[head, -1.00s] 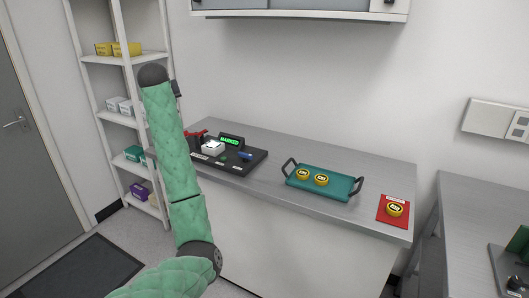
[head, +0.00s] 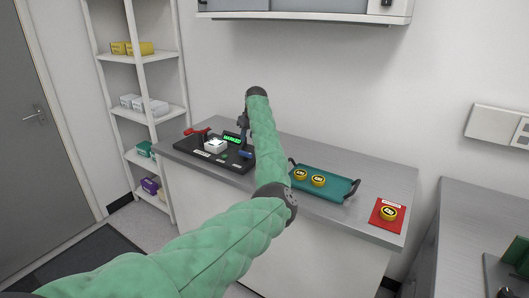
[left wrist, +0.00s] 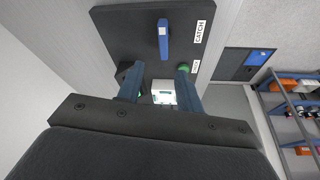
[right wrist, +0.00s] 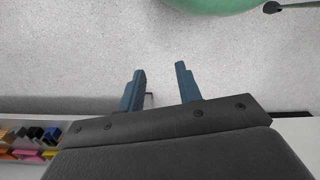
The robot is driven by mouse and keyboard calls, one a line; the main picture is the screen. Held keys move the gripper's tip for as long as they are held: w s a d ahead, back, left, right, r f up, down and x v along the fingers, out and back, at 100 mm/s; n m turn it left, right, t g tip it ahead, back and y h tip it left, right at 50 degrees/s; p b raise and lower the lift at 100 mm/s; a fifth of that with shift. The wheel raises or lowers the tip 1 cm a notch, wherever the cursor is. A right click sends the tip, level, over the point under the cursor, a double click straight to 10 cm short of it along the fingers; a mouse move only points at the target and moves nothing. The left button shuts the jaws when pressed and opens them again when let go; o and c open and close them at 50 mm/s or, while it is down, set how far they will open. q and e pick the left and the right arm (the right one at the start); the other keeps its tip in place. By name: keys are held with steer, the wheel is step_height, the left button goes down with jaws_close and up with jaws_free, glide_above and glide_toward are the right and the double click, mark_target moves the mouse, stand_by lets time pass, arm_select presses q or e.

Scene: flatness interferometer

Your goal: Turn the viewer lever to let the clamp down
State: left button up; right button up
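The viewer is a black-based device (head: 190,153) on the bench's left end. It has a white block (head: 214,146), a red-handled part (head: 197,132) and a lit green display (head: 232,138). A short blue lever (head: 246,154) sits at its right side, partly by my arm. In the left wrist view the blue lever (left wrist: 164,38) stands beside a "CATCH" label (left wrist: 200,32). My left gripper (left wrist: 160,76) is open and empty above the device, with the white block (left wrist: 162,93) seen between its fingers. My right gripper (right wrist: 160,68) is open and empty over the floor.
A teal tray (head: 335,187) with two yellow discs stands mid-bench. A red mat (head: 377,217) with another yellow disc lies at the right end. A wall cabinet (head: 300,15) hangs above. Shelves (head: 150,57) stand left of the bench.

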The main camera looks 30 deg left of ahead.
mark_target(246, 152)
arm_select(q)
steer(key=d+n, duration=0.1)
steer(key=f+n+g+y, duration=0.1)
steer(key=n, duration=0.1)
steer(key=shift+w+d+f, duration=0.15)
steer(key=shift+d+f, duration=0.1)
steer(key=shift+d, duration=0.15)
arm_select(e)
steer(key=shift+w+d+f+t, duration=0.35)
steer(key=shift+w+f+t, duration=0.15)
steer(key=shift+w, duration=0.1)
